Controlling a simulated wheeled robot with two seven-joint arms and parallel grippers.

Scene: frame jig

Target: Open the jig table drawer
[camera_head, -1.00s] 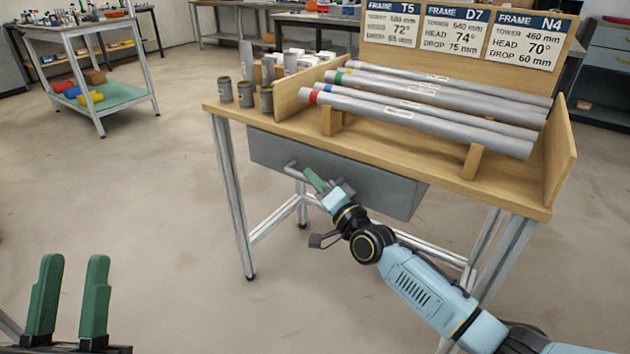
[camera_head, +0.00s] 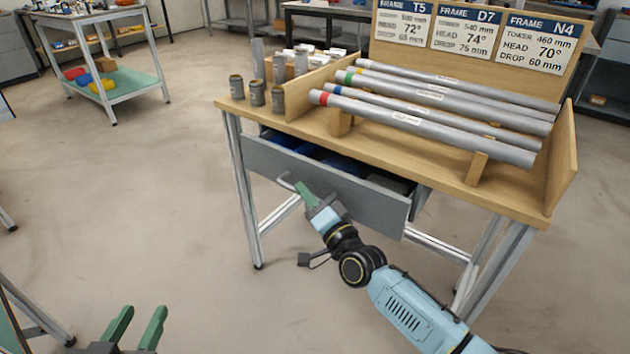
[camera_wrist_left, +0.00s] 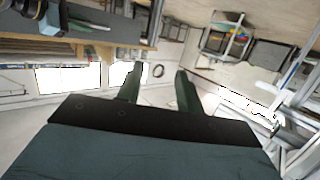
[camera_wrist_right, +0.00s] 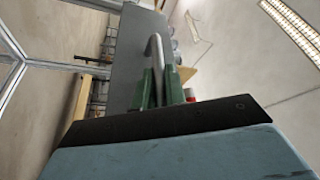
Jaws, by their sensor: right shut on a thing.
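The jig table drawer (camera_head: 350,203) is a grey box under the wooden table top, pulled partly out. Blue bins and a grey one show inside through the gap. Its bar handle (camera_head: 286,183) is at the left of the drawer front. My right gripper (camera_head: 301,188) is at the handle. In the right wrist view the green fingers (camera_wrist_right: 160,85) close around the handle bar (camera_wrist_right: 157,50), with the drawer front (camera_wrist_right: 130,55) beside it. My left gripper (camera_head: 137,325) is open and empty at the lower left, away from the table; its fingers (camera_wrist_left: 158,85) are spread in the left wrist view.
The jig table (camera_head: 410,170) bears several grey tubes (camera_head: 430,115) on wooden supports, grey cylinders (camera_head: 257,92) at its left and frame signs at the back. Another workbench (camera_head: 110,85) stands at the far left. The floor in front of the drawer's left side is clear.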

